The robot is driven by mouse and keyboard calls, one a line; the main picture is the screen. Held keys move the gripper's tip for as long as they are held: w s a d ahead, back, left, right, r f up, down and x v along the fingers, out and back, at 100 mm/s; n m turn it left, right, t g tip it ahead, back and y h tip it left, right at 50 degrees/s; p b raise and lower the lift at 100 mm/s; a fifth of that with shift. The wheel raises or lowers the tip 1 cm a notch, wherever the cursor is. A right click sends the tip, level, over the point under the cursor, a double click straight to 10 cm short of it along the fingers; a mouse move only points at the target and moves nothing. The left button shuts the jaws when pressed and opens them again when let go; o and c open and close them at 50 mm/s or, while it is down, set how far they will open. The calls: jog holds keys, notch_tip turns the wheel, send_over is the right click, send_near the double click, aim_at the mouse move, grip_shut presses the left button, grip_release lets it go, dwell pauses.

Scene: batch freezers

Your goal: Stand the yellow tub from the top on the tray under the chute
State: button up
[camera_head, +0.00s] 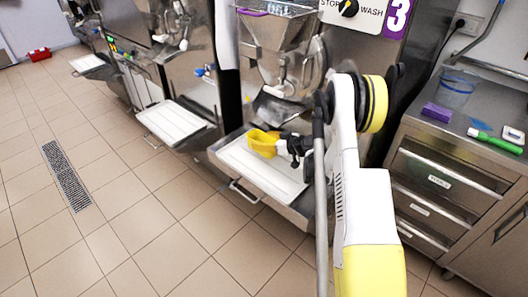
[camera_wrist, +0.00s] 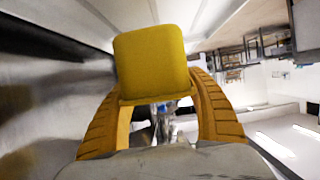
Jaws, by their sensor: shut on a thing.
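The yellow tub (camera_head: 262,143) is over the white tray (camera_head: 268,178) in the head view, below the metal chute (camera_head: 275,106) of the machine marked 3. My gripper (camera_head: 290,147) reaches it from the right and is shut on it. In the wrist view the yellow tub (camera_wrist: 152,64) sits between the two orange-brown fingers of my gripper (camera_wrist: 160,100). The tub looks tilted in the head view. I cannot tell whether its base touches the tray.
A second white tray (camera_head: 176,121) juts from the machine to the left. A steel counter (camera_head: 455,115) on the right holds a clear bucket (camera_head: 457,90), a purple sponge (camera_head: 436,113) and a green-handled tool (camera_head: 494,140). The tiled floor (camera_head: 140,220) in front is clear.

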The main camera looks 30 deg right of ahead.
jog(key=shift+w+d+f, duration=0.5)
jog(key=shift+w, duration=0.05)
notch_tip(320, 180, down, 4)
jog(key=b, duration=0.2)
jog(key=shift+b, duration=0.35)
jog(key=shift+r, duration=0.1)
jog(key=o, duration=1.2)
jog(key=shift+c, duration=0.2)
